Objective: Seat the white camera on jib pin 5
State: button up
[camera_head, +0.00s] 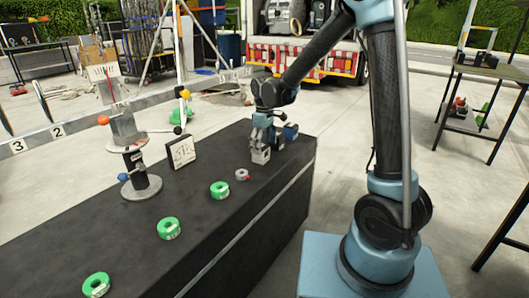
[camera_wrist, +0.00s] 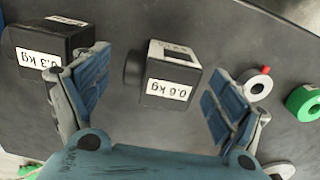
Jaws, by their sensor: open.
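The pale camera marked 0.6 kg (camera_wrist: 172,88) sits on the dark case top in the wrist view, with a short dark lens on its left side. My gripper (camera_wrist: 156,82) is open, with one blue-padded finger on each side of this camera and visible gaps to both. In the head view my gripper (camera_head: 264,140) is low over the far end of the case and partly covers what lies there. The jib beam (camera_head: 90,118) runs along the left with number plates 3 (camera_head: 17,147) and 2 (camera_head: 57,131). I cannot make out pin 5.
A black camera marked 0.3 kg (camera_wrist: 40,48) lies left of the gripper. A pale ring with a red knob (camera_wrist: 255,86) and a green ring (camera_wrist: 305,103) lie right. More green rings (camera_head: 169,228) and a small dial box (camera_head: 181,152) stand along the dark case (camera_head: 225,235).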

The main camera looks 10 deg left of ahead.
aim_at(264, 145)
jog(key=shift+f, duration=1.4)
jog(key=c, duration=1.6)
jog(key=o, duration=0.7)
jog(key=shift+c, duration=0.8)
jog(key=shift+r, duration=1.25)
jog(key=shift+r, duration=2.5)
jog(key=shift+r, duration=0.1)
